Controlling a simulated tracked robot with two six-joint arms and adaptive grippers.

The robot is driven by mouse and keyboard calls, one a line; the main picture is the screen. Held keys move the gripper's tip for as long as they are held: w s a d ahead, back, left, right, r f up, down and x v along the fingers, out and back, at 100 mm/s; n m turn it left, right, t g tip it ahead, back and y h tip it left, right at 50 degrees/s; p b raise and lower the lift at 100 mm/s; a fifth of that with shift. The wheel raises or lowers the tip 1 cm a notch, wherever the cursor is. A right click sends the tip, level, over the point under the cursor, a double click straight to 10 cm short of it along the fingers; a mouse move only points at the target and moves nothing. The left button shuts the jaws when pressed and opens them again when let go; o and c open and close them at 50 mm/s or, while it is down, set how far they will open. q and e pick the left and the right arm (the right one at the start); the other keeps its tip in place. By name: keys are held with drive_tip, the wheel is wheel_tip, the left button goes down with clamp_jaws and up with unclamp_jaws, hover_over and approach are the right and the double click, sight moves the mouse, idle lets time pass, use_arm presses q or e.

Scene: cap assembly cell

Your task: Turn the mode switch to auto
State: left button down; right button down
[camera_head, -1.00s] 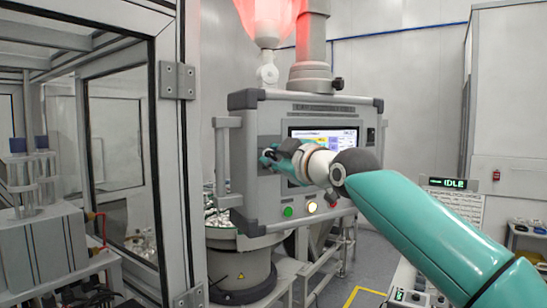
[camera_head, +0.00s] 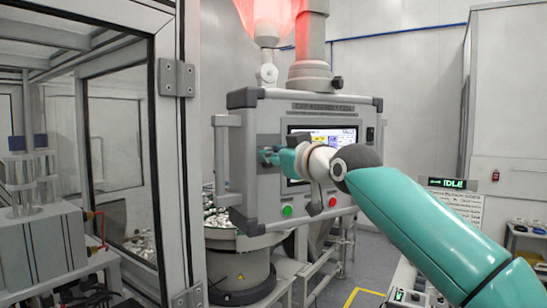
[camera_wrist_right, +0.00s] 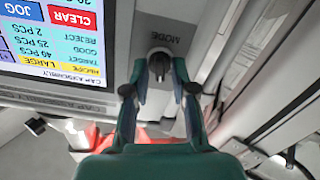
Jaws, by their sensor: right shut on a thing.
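The mode switch (camera_wrist_right: 159,62) is a dark knob on the grey control panel (camera_head: 262,215). The word MODE beside it appears upside down in the right wrist view. My right gripper (camera_wrist_right: 159,76) has its two fingers on either side of the knob and is shut on it. In the head view, my right gripper (camera_head: 270,157) reaches the panel's left part, left of the screen, and mostly hides the switch. I cannot tell which position the switch points to. My left gripper is not in view.
The panel screen (camera_wrist_right: 58,35) is lit. A green button (camera_head: 287,210) and a red button (camera_head: 333,201) sit low on the panel. A handle (camera_head: 221,160) stands out at its left edge. A display (camera_head: 447,183) reads IDLE. A framed glass enclosure (camera_head: 168,150) stands at left.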

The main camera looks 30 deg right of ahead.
drive_tip(key=m, duration=0.8)
drive_tip(key=m+b, duration=0.1)
drive_tip(key=m, duration=0.2)
drive_tip(key=shift+d+f+m, duration=0.2)
drive_tip(key=shift+f+m, duration=0.1)
drive_tip(key=shift+m, duration=0.1)
idle(0.3)
drive_tip(key=c, duration=1)
unclamp_jaws()
drive_tip(key=shift+r, duration=0.1)
drive_tip(key=shift+s+r, duration=0.1)
